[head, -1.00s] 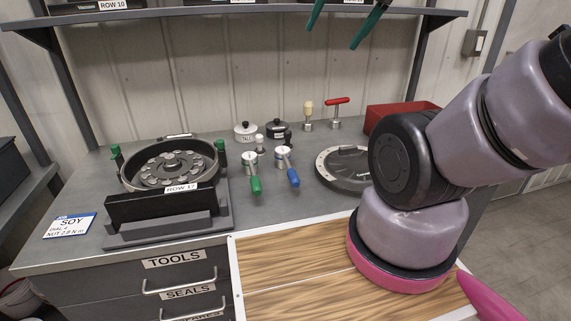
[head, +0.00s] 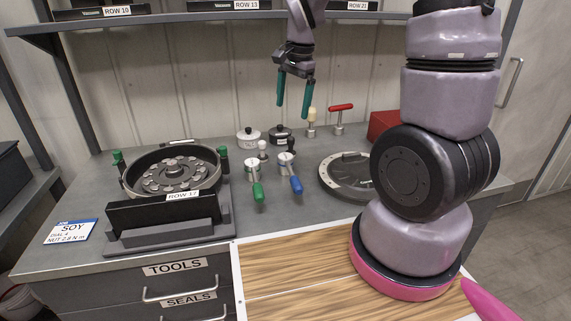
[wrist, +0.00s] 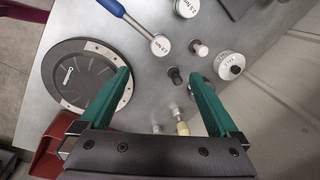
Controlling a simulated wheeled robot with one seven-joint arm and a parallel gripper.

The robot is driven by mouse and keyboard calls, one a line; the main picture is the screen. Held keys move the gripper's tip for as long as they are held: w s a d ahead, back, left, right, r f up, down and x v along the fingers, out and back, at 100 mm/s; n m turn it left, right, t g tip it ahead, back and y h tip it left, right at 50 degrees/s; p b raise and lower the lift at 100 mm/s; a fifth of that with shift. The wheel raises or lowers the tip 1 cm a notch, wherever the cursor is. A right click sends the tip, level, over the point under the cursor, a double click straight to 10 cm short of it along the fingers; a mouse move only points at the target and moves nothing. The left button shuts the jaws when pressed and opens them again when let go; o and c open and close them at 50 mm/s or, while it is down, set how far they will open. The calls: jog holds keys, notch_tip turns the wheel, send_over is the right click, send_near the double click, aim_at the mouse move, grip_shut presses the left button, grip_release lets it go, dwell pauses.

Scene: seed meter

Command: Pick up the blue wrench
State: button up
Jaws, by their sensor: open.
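The blue wrench (head: 295,183) lies on the grey bench, its blue handle toward the front edge and its round, pale-topped head (head: 286,161) behind. In the wrist view its blue handle (wrist: 112,8) runs off the top edge, and its labelled head (wrist: 160,45) shows just beyond the fingertips. My gripper (head: 293,108) is open and empty, with green fingers pointing down. It is raised above the back of the bench, apart from the wrench. In the wrist view the open fingers (wrist: 158,74) have bench between them.
A green-handled wrench (head: 257,189) lies left of the blue one. Two lidded pots (head: 249,136), small knobs and a red T-handle tool (head: 341,112) stand behind. A dark round plate (head: 345,185) lies right, a round seed meter (head: 135,192) left. A shelf (head: 200,17) spans above.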

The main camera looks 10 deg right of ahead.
jog(key=m+g, duration=0.1)
jog(key=m, duration=0.1)
send_near(286, 156)
jog(key=shift+h, duration=0.4)
jog(key=f, duration=0.3)
jog(key=a+f, duration=0.1)
jog(key=f, duration=0.1)
jog(key=shift+s+f, duration=0.15)
jog(key=shift+f, duration=0.1)
jog(key=shift+w+d+f, duration=0.1)
jog(key=shift+w+f, duration=0.05)
jog(key=shift+f, duration=1.35)
jog(key=shift+w+f, duration=0.15)
jog(key=shift+f, duration=1.4)
grip_shut()
